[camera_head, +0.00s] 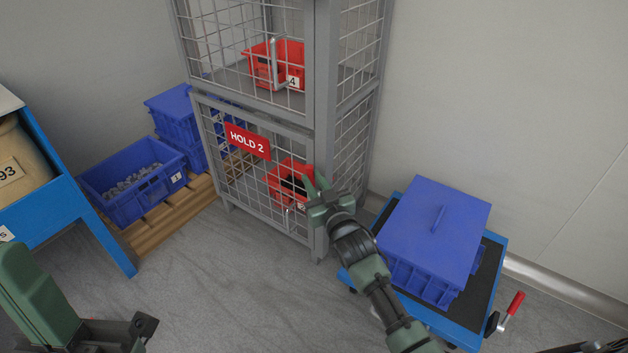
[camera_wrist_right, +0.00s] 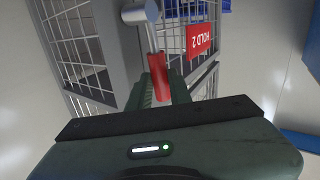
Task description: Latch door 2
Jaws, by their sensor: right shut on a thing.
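Door 2 is the lower mesh door of the grey cage, with a red "HOLD 2" sign (camera_head: 248,141); the sign also shows upside down in the right wrist view (camera_wrist_right: 200,40). The door stands in or close to its frame; a small gap cannot be ruled out. My right gripper (camera_head: 319,190) is at the cage's right front post, beside the door's free edge. It is shut on the red grip of the latch lever (camera_wrist_right: 158,78), whose grey arm and round pivot show beyond it. In the head view the gripper hides the latch.
A red bin (camera_head: 290,178) sits behind door 2, another (camera_head: 276,62) behind the upper door. Right of the cage, a blue lidded crate (camera_head: 435,230) stands on a blue cart with a red-gripped handle (camera_head: 515,303). Blue bins (camera_head: 135,185) on a pallet stand left. Floor in front is clear.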

